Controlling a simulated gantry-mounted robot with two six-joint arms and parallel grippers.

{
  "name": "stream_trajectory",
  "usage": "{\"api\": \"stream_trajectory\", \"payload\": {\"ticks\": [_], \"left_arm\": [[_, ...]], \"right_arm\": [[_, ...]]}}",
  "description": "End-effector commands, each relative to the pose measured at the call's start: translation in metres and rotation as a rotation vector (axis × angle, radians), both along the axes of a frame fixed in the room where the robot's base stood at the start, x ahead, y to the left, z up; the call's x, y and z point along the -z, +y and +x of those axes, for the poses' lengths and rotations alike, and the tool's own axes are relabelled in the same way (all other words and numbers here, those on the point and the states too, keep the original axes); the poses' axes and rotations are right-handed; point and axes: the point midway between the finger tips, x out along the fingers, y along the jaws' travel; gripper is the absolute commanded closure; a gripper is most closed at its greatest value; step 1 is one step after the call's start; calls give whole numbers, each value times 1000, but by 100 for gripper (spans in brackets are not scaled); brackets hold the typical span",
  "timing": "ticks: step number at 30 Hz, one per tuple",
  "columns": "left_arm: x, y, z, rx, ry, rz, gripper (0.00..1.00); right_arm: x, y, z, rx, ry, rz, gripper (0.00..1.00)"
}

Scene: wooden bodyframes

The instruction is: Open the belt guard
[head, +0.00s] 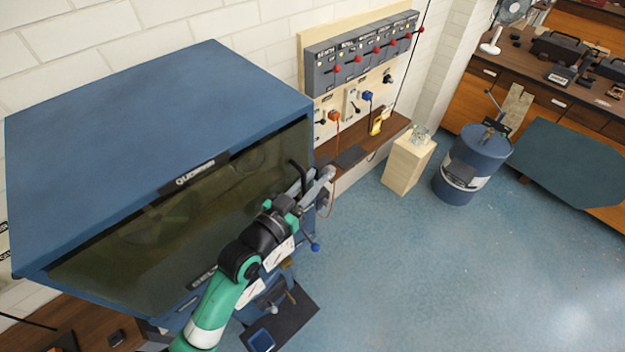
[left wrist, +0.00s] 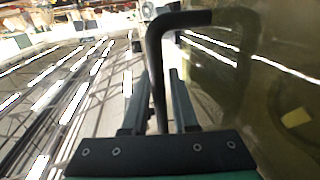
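The belt guard (head: 150,115) is a large blue box with a see-through dark front panel (head: 175,215), on the left of the head view. The panel looks closed. A black bent handle (head: 297,172) stands out at the panel's right end; it also shows in the left wrist view (left wrist: 152,55). My left gripper (head: 313,183) is at this handle. In the left wrist view its two fingers (left wrist: 160,100) are apart, one on each side of the handle bar, with narrow gaps showing. My right gripper is in neither view.
A grey switch panel (head: 350,60) with red levers hangs on the wall behind. A wooden pedestal (head: 405,165) and a blue drum (head: 470,165) stand on the right. The blue floor (head: 430,280) at front right is clear.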

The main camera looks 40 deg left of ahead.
Motion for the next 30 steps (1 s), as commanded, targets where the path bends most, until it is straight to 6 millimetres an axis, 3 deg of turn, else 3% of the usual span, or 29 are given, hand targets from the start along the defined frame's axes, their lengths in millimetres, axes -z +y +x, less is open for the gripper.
{"api": "stream_trajectory", "payload": {"ticks": [1, 4, 5, 30], "left_arm": [[0, 0, 0, 0, 0, 0, 80], [0, 0, 0, 0, 0, 0, 98], [0, 0, 0, 0, 0, 0, 100], [0, 0, -1, 0, 0, 0, 100]], "right_arm": [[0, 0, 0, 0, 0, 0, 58], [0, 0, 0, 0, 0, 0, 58], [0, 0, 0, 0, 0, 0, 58], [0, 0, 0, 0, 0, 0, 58]]}}
